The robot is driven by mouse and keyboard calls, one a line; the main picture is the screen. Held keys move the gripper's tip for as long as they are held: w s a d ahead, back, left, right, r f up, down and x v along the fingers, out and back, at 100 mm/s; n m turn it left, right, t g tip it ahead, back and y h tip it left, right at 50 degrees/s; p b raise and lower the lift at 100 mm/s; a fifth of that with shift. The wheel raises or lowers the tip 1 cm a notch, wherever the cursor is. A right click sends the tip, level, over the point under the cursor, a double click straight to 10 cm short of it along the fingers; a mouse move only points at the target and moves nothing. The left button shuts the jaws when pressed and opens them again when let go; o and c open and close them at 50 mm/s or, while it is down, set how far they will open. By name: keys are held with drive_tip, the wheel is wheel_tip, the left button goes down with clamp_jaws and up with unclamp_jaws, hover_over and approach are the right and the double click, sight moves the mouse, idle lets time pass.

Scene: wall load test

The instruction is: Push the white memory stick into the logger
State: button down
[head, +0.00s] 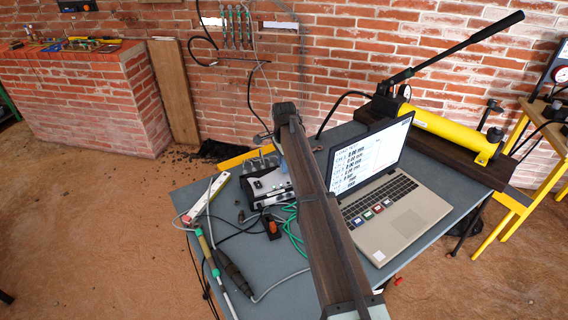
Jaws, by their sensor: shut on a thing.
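The logger (266,186) is a silver and black box on the grey table, left of the laptop. Several cables plug into its back edge. A dark beam-like arm link, which seems to be mine, crosses the middle of the head view and covers the logger's right side. My gripper's fingertips do not show; they may be behind this link. I cannot make out a white memory stick in a gripper or in the logger.
The open laptop (405,215) stands on the grey table (312,288). A white power strip (205,199), an orange-black device (271,227) and loose cables lie left. A yellow hydraulic pump (440,132) with a long lever lies at the back right. The table's front left is partly clear.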

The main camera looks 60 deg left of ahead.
drive_tip(key=c, duration=1)
unclamp_jaws()
drive_tip(key=c, duration=0.3)
drive_tip(key=shift+r, duration=0.1)
drive_tip(key=shift+c, duration=0.2)
drive_tip(key=shift+r, duration=3.4)
